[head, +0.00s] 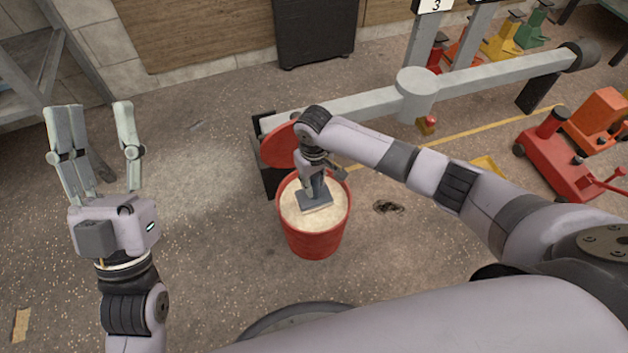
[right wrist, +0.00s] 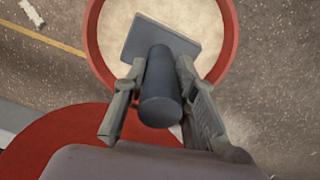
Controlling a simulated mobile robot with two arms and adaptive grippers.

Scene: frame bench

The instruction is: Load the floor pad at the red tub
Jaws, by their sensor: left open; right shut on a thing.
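The red tub (head: 313,243) stands on the floor near the middle of the head view, filled with a pale, cream-coloured material (head: 333,217). My right gripper (head: 313,188) is over the tub, shut on the dark round handle of the floor pad. The pad's flat grey plate (head: 315,204) is inside the rim, at or just above the pale fill; I cannot tell whether they touch. The right wrist view shows the handle (right wrist: 162,90) between both fingers and the plate (right wrist: 140,37) within the tub's rim (right wrist: 97,45). My left gripper (head: 92,120) is open and empty, at left.
A red disc (head: 278,150) stands behind the tub. A long grey beam (head: 370,102) with a post runs behind it. A red wheeled machine (head: 557,158) and an orange one (head: 598,122) stand at right. A grey frame (head: 30,75) is at left. The floor left of the tub is clear.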

